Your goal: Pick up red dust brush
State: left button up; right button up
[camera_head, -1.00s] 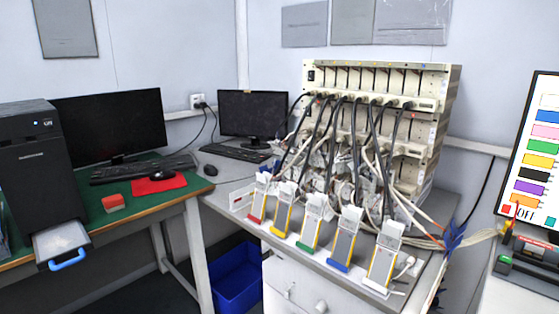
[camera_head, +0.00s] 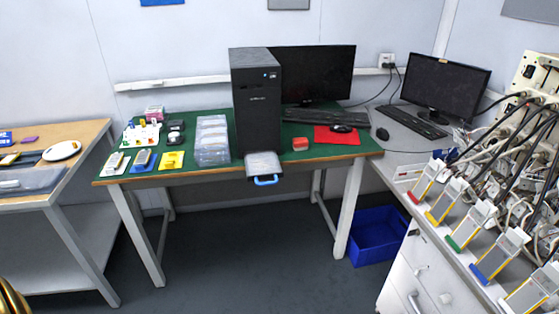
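I cannot make out a red dust brush for certain in the head view. A small red block (camera_head: 300,144) with a paler top lies on the green desk top (camera_head: 215,174), just right of the black computer tower (camera_head: 256,105). It is too small to tell what it is.
A grey tray-like thing with a blue handle (camera_head: 265,180) juts over the desk's front edge. Clear boxes (camera_head: 212,140) stand left of the tower. A wooden-topped table (camera_head: 88,133) is at left, a blue bin (camera_head: 377,236) on the floor. The floor in the middle is free.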

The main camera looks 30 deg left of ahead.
aim_at(302, 144)
jog(key=u, duration=1.05)
